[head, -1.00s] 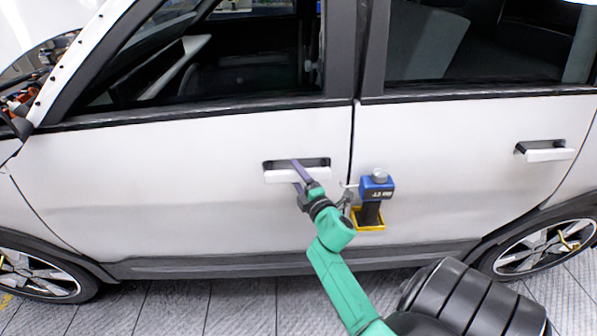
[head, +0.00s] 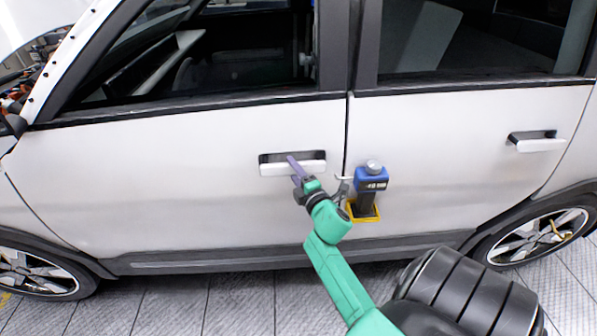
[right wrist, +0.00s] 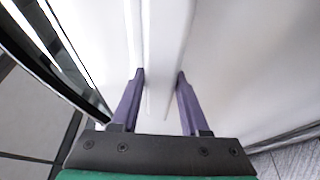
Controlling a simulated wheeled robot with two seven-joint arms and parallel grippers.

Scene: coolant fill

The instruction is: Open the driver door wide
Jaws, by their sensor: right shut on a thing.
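The white driver door (head: 180,190) is in the middle left of the head view. A narrow dark seam separates its rear edge from the rear door, and I cannot tell whether it stands slightly ajar. Its white handle (head: 275,170) sits over a dark recess. My right gripper (head: 296,168) is at the handle, one purple finger reaching into the recess. In the right wrist view, the two fingers (right wrist: 160,78) are on either side of the white handle bar (right wrist: 160,45), shut on it. My left gripper is not in view.
A blue device (head: 371,180) with a small display and yellow base (head: 362,214) is beside the seam, close to my right gripper. The rear door (head: 450,180) has its own handle (head: 538,145). The tiled floor (head: 240,300) in front looks clear.

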